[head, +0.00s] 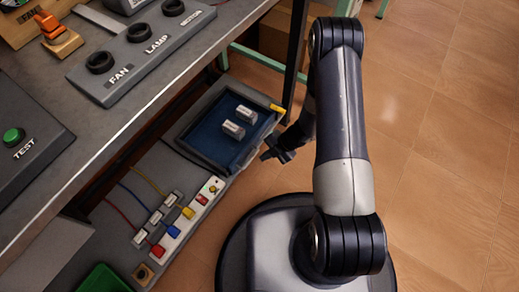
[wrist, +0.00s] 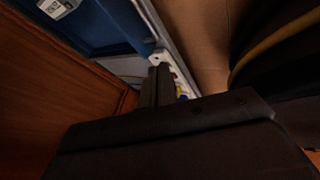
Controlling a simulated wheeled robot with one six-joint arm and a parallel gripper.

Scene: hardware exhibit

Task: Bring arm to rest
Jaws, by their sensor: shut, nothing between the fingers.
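My gripper (head: 277,152) is at the end of my bent arm, low beside the front right edge of the blue-lined tray (head: 205,147). In the wrist view its dark fingers (wrist: 157,86) are together with nothing between them. The blue tray (wrist: 103,28) shows past the fingers at the upper left of that view. I cannot tell whether the gripper touches the tray. My arm's upper links stand over my base at the right of the head view.
The tray holds two small pale blocks (head: 234,130). A strip with coloured plugs (head: 188,214) and wires lies on the lower shelf, near a green bin (head: 103,280). The bench above carries a FAN and LAMP panel (head: 135,55) and a TEST button (head: 13,136). Tiled floor (head: 440,150) at right is clear.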

